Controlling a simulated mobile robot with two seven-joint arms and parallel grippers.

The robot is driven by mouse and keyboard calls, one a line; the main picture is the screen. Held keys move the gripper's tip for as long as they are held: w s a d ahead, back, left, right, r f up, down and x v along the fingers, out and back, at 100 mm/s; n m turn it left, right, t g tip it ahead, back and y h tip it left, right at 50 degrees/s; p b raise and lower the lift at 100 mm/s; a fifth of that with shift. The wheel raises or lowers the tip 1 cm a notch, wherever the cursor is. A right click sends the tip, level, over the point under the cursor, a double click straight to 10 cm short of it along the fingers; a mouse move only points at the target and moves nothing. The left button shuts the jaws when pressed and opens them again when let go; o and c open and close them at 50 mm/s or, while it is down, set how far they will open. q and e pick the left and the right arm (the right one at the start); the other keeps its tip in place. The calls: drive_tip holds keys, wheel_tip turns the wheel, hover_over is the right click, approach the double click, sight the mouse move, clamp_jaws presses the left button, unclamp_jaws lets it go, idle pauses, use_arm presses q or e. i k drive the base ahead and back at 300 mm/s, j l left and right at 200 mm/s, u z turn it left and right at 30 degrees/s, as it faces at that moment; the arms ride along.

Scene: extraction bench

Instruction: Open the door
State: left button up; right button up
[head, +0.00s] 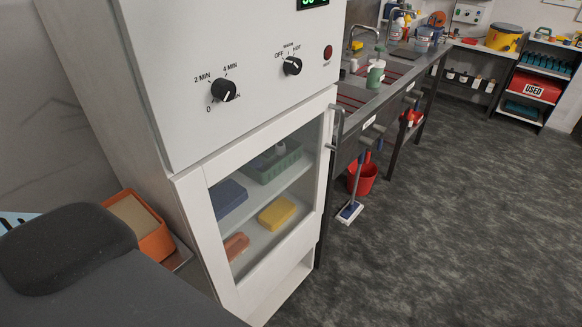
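A tall white cabinet (165,75) stands left of the middle in the head view. Its lower front has a white-framed glass door (203,228). The door looks shut, with its frame in line with the cabinet front. A grey bar handle (337,128) sits upright on the right edge of the door, near its top. Through the glass I see shelves with a green tray (272,163), a blue block (228,198), a yellow block (277,213) and an orange-brown item (236,245). Neither of my grippers is in view.
A metal bench (385,90) with a sink tap and bottles runs back from the cabinet's right side. A red bucket (364,180) and a mop (350,212) stand below it. An orange bin (153,238) is left of the cabinet. The floor (460,230) at right is clear.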

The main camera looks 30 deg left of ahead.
sight(190, 187)
drive_tip(key=u, duration=1.05)
